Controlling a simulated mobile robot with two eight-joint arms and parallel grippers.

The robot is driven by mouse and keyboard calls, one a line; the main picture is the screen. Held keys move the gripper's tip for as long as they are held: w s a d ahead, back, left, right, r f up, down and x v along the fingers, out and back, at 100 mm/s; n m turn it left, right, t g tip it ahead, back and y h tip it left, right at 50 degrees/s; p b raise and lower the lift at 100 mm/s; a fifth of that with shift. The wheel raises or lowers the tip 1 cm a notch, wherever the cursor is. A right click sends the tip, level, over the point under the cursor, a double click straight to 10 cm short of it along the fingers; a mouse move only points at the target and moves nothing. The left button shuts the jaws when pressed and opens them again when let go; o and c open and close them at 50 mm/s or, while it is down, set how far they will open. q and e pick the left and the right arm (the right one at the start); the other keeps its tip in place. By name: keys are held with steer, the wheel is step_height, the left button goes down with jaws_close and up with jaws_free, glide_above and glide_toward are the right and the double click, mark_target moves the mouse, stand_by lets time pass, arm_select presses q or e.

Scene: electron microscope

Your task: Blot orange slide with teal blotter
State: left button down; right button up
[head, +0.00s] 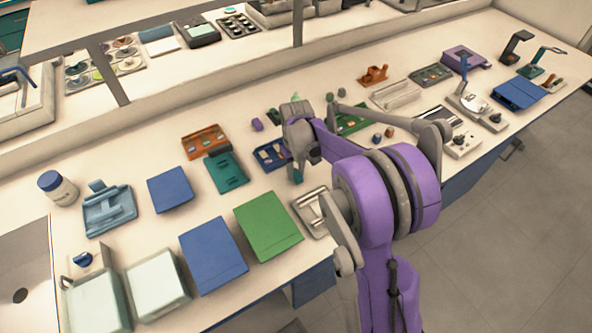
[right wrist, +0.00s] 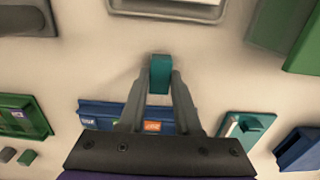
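My right gripper (right wrist: 160,75) is shut on the teal blotter (right wrist: 160,72), a small upright-looking block between its fingertips. In the head view the right gripper (head: 298,168) hangs over the bench, just right of a blue slide tray (head: 262,151). In the right wrist view this blue tray (right wrist: 90,108) lies below and partly behind the fingers. A slide with an orange label (right wrist: 152,127), the orange slide, shows in it between the fingers, beside other labelled slides. The blotter appears apart from the slide. My left gripper is not in view.
A metal-rimmed tray (head: 310,222) lies near the bench's front edge, beside a green folder (head: 268,226). A teal holder (head: 226,181) and an orange tray (head: 205,141) lie left of the blue tray. A green tray (head: 354,121) lies right, partly behind my arm.

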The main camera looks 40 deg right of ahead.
mark_target(296, 174)
steer(key=c, duration=0.3)
steer(key=shift+r, duration=0.1)
